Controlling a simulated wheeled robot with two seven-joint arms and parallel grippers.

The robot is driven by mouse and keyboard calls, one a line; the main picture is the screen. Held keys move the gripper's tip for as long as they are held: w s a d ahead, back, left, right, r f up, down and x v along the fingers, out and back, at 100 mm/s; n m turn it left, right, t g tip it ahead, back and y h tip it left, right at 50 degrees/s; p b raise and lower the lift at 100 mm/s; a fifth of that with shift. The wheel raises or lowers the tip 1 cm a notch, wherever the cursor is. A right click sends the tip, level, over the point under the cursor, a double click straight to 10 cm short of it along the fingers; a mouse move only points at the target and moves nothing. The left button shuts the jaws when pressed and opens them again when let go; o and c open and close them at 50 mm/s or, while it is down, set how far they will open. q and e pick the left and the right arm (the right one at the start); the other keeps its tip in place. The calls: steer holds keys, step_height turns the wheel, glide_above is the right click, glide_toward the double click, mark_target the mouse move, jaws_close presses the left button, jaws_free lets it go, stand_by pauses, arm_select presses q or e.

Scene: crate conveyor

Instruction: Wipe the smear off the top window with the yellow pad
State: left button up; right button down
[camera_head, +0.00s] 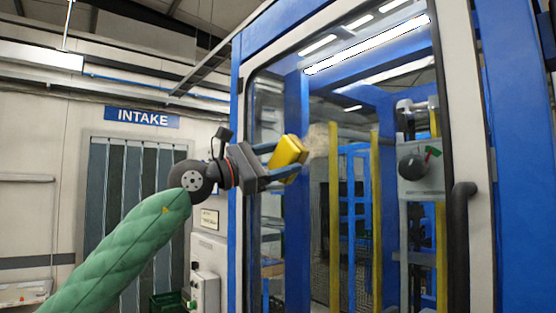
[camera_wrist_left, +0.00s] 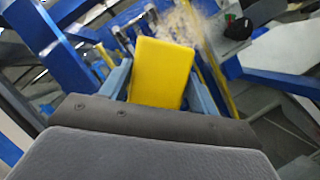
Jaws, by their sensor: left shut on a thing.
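My left gripper (camera_head: 284,162) is shut on the yellow pad (camera_head: 288,151) and holds it up at the window, just left of the smear. The pad also fills the middle of the left wrist view (camera_wrist_left: 162,72), between the two blue fingers. The smear (camera_head: 319,141) is a brownish, hazy patch on the top window (camera_head: 345,90), partly behind the pad in the head view. It also shows beyond the pad in the left wrist view (camera_wrist_left: 187,24). I cannot tell whether the pad touches the glass. My right gripper is in neither view.
The window sits in a pale frame with a dark handle (camera_head: 461,200) on its right, and blue posts (camera_head: 236,120) around it. Behind the glass are yellow rails and a grey unit with a dark knob. A control box (camera_head: 205,290) and an INTAKE sign (camera_head: 142,118) are on the left.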

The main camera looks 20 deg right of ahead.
arm_select(q)
steer(key=shift+w+d, duration=0.2)
steer(key=shift+d, duration=0.45)
